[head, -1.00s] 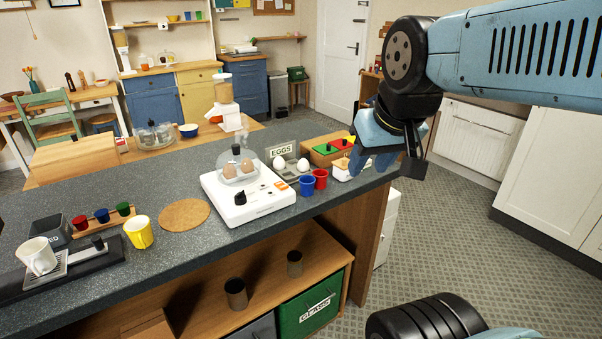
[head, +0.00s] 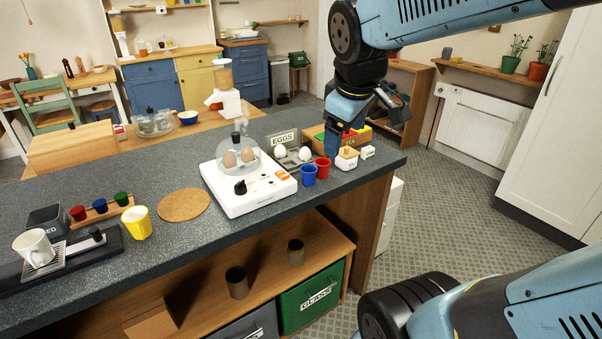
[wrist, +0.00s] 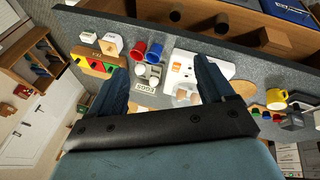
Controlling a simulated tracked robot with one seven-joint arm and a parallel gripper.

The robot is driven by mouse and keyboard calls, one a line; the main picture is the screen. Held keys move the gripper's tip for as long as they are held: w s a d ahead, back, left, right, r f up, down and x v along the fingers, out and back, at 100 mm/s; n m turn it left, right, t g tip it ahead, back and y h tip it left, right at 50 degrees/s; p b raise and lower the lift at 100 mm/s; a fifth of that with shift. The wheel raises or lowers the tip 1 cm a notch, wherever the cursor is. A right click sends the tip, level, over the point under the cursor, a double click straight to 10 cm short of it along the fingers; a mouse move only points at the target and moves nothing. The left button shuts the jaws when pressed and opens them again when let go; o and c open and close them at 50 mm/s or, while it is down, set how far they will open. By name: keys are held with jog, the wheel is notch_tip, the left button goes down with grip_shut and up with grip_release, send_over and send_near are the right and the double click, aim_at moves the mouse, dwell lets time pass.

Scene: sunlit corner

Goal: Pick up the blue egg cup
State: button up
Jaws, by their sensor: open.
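The blue egg cup (head: 308,176) stands upright on the dark counter, just left of and close to a red egg cup (head: 322,168). In the wrist view the blue cup (wrist: 155,53) shows ahead, between the lines of the two fingers, with the red cup (wrist: 138,50) to its left. My gripper (head: 360,128) is open and empty, above the counter to the upper right of the blue cup. Its two blue fingers (wrist: 160,76) are spread wide in the wrist view, and neither appears to touch a cup.
A white egg cooker (head: 250,190) with a clear dome stands left of the cups. White eggs in a holder with an EGGS sign (head: 283,139) are behind. Small white boxes (head: 347,159) stand to the right, near the counter's end. The counter in front of the cups is clear.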

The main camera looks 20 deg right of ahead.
jog(key=w+a+f+n+h, duration=0.1)
jog(key=w+f+n, duration=0.2)
jog(key=w+n, duration=0.6)
jog(key=n+g+h, duration=0.1)
jog(key=n, duration=1)
send_near(309, 169)
jog(key=x, duration=0.5)
jog(key=s+x, duration=0.1)
jog(key=x, duration=0.2)
jog(key=shift+s+a+f, duration=0.1)
jog(key=shift+f, duration=0.25)
jog(key=shift+c, duration=0.3)
jog(key=c, duration=1)
jog(key=shift+r, duration=0.1)
